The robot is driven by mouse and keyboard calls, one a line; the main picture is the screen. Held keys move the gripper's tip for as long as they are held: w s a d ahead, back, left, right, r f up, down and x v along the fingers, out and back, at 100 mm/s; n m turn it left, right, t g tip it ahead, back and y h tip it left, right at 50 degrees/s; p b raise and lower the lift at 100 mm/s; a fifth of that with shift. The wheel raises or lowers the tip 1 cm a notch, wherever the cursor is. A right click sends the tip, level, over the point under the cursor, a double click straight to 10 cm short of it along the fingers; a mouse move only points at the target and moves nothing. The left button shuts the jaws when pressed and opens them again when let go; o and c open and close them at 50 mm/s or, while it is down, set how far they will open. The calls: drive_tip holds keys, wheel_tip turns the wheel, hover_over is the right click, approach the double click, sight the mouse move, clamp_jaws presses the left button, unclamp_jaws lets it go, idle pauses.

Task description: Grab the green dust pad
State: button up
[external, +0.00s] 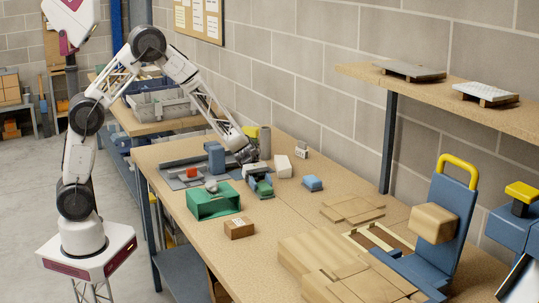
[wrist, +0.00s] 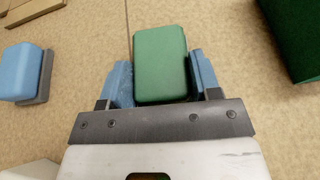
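The green dust pad (wrist: 160,62) is a rounded green block on the tan worktop, upper middle in the wrist view. My gripper (wrist: 161,82) has its two blue fingers on either side of it, with narrow gaps showing beside the pad. The fingers look open around the pad, not clamped on it. In the external view my gripper (external: 260,185) is low over the bench, and the green pad is mostly hidden there by the fingers.
A blue pad with a grey base (wrist: 22,72) lies to the left; it also shows in the external view (external: 312,183). A green open box (external: 213,203) stands close by, with a small cardboard box (external: 239,228). Wooden boards (external: 335,262) lie nearer the front.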

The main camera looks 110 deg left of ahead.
sight(261, 183)
drive_tip(key=c, duration=0.3)
drive_tip(key=shift+r, duration=0.1)
drive_tip(key=shift+r, duration=4.95)
